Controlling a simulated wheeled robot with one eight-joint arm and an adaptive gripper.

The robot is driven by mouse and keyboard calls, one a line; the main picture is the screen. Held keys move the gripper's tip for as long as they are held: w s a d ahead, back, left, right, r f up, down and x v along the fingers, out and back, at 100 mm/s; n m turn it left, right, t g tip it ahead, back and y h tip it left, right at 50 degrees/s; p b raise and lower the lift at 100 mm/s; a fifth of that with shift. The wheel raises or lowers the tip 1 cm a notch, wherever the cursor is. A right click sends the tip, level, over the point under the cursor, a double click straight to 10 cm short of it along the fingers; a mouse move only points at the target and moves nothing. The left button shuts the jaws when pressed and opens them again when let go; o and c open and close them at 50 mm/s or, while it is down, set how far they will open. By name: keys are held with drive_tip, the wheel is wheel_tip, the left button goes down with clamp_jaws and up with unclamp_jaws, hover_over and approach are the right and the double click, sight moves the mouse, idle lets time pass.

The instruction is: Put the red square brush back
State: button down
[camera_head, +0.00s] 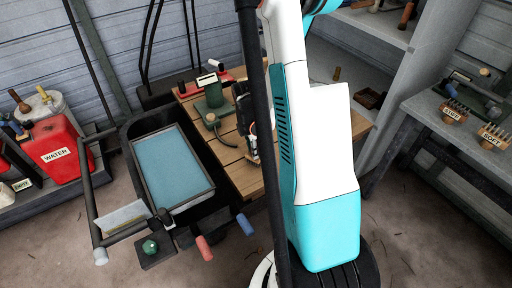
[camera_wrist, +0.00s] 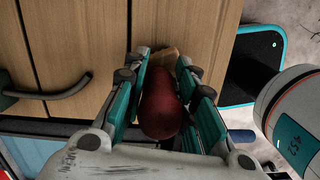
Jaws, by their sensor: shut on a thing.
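In the wrist view, a dark red rounded piece (camera_wrist: 160,105) with a tan block (camera_wrist: 164,57) at its far end lies between the fingers; I take it to be the red square brush. My gripper (camera_wrist: 164,72) is shut on it, with teal-edged fingers on both sides. Wooden slats are beyond it; I cannot tell whether the brush touches them. The brush's bristles are not visible. In the head view my arm hides most of the gripper and the brush cannot be made out.
At right, a grey bench (camera_head: 425,108) holds brushes with "STIFF" and "SOFT" labels.

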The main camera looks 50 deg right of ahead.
drive_tip(key=shift+f, duration=0.25)
drive_tip(key=c, duration=1.2)
unclamp_jaws()
drive_tip(key=shift+r, duration=0.1)
drive_tip(key=r, duration=0.4)
drive_tip(key=a+r, duration=0.1)
drive_tip(key=r, duration=0.6)
drive_tip(key=shift+w+a+r, duration=0.2)
drive_tip(key=shift+w+r, duration=0.1)
drive_tip(key=shift+r, duration=0.1)
drive_tip(key=shift+w+a+r+p, duration=0.1)
drive_tip(key=shift+a+r+p, duration=0.05)
drive_tip(key=shift+r+p, duration=0.8)
drive_tip(key=shift+a+r+p, duration=0.1)
drive_tip(key=shift+r+p, duration=0.55)
drive_tip(key=shift+r, duration=0.6)
